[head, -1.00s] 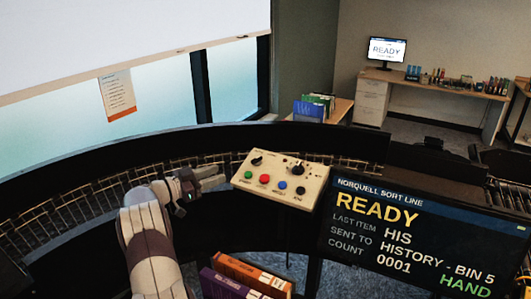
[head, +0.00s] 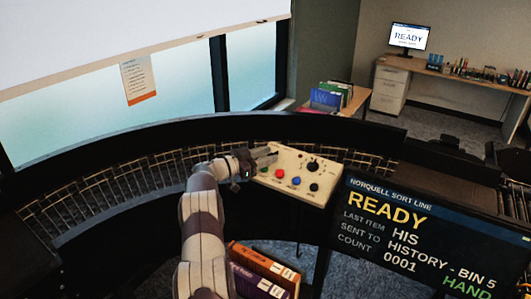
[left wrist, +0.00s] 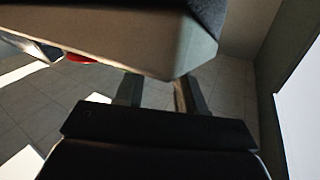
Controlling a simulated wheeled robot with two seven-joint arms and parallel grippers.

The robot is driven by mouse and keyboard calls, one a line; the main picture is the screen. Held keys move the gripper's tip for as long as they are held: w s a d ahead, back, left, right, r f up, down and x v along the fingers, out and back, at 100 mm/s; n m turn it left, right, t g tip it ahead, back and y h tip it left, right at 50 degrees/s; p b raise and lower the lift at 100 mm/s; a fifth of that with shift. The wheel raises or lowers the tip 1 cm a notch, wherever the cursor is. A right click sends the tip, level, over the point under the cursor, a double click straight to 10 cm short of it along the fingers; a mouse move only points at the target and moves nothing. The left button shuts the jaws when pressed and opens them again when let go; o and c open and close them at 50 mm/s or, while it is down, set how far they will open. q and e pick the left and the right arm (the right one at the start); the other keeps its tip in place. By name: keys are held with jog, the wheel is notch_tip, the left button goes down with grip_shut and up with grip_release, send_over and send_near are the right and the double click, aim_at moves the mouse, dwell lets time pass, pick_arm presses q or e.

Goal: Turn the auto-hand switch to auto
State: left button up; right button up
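The cream control box (head: 290,193) stands at the centre of the head view, with a row of green, red, blue and black buttons. A large black knob (head: 313,165) sits on its upper right. The small black switch on its upper left is hidden behind my left gripper (head: 270,156); labels are too small to read. The left gripper's fingers reach over the box's upper left corner. In the left wrist view the left gripper (left wrist: 157,92) has its fingers apart with nothing between them, close by the box's edge (left wrist: 150,45). My right gripper is out of view.
A black screen (head: 415,235) right of the box reads READY and, in green, HAND. An orange book (head: 265,265) and a purple book (head: 258,283) stand below the box. A curved roller track (head: 110,190) runs behind and left.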

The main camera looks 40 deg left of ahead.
pick_arm(q)
jog(key=shift+c, duration=0.3)
jog(key=shift+w, duration=0.1)
grip_shut()
